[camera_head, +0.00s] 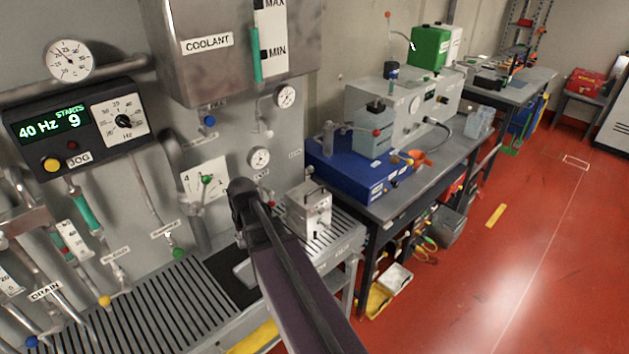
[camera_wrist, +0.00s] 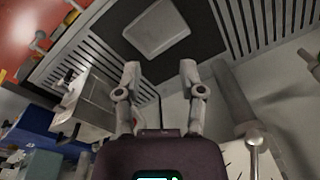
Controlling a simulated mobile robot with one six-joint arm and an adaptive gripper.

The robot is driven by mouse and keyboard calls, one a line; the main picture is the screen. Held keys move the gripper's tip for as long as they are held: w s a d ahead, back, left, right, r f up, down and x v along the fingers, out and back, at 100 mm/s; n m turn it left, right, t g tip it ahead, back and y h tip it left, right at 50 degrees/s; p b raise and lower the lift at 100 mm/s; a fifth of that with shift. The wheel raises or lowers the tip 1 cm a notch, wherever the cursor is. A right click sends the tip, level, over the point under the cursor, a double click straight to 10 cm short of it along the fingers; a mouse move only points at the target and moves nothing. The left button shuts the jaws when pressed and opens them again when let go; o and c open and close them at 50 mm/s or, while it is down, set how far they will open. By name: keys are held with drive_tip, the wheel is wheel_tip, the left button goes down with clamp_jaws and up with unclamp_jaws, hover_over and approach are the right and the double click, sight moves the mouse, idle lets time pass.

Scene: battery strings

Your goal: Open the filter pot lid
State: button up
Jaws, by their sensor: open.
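A small silver box (camera_head: 308,208) stands upright on the slatted bench, right of my arm. It is probably the filter pot, but no label confirms this. Its top looks closed, and a small dark knob shows on its front. In the wrist view the same box (camera_wrist: 92,104) appears at the left, tilted by the camera angle. My gripper (camera_wrist: 160,78) is open and empty, fingers apart, beside the box and not touching it. In the head view my gripper is hidden by my arm.
A pale square plate (camera_wrist: 157,27) lies on a black mat (camera_wrist: 203,38) on the slatted bench (camera_head: 150,318). The wall panel (camera_head: 235,150) carries gauges, pipes and valves close by. A blue case (camera_head: 345,170) stands on the workbench at right. The red floor is open.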

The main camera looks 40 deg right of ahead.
drive_tip(key=w+d+r+m+p, duration=0.3)
drive_tip(key=d+r, duration=0.1)
drive_tip(key=d, duration=0.4)
drive_tip(key=w+d+r+m+p, duration=0.3)
drive_tip(key=d, duration=0.6)
wheel_tip(320, 180, up, 5)
drive_tip(key=m+t+p, duration=0.1)
drive_tip(key=m+p, duration=0.3)
drive_tip(key=m, duration=0.2)
hover_over(315, 190)
drive_tip(key=s, duration=0.3)
drive_tip(key=shift+w+d+f, duration=0.15)
drive_tip(key=shift+d+f, duration=0.05)
drive_tip(key=shift+d, duration=0.05)
drive_tip(key=shift+f, duration=0.1)
drive_tip(key=w+f+b, duration=0.1)
drive_tip(key=f+b, duration=0.8)
drive_tip(key=w+f+b, duration=0.1)
drive_tip(key=f+b, duration=0.3)
drive_tip(key=shift+w+a+f, duration=0.1)
drive_tip(key=shift+w+f, duration=0.05)
drive_tip(key=shift+w, duration=0.2)
drive_tip(key=shift+c, duration=0.2)
clamp_jaws()
